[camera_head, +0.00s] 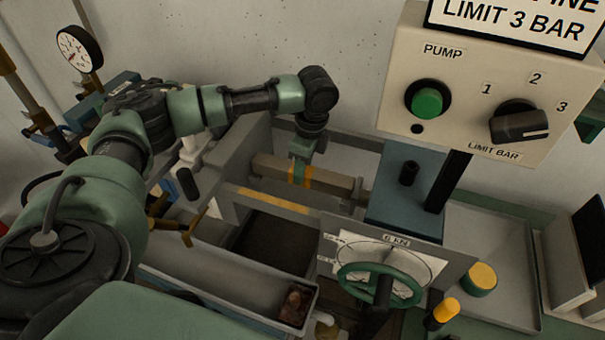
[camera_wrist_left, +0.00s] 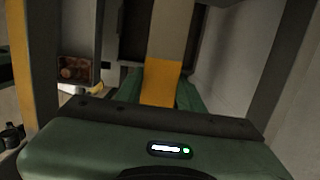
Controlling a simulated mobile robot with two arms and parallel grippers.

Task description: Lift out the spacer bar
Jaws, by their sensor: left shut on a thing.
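The spacer bar (camera_head: 333,183) is a tan-brown square bar with a yellow band. In the head view it lies roughly level between the grey plate on the left and the blue-grey block on the right. My left gripper (camera_head: 301,174) comes down from above and is shut on the bar at its yellow band. In the left wrist view the bar (camera_wrist_left: 171,30) runs away from the camera. Its yellow band is between the green fingers of the gripper (camera_wrist_left: 160,92). Whether the bar's ends touch their neighbours is unclear. My right gripper is not in view.
A green handwheel (camera_head: 345,283) with a dial stands front right. The pump control box (camera_head: 455,75) hangs at upper right. A gauge (camera_head: 78,47) stands at upper left.

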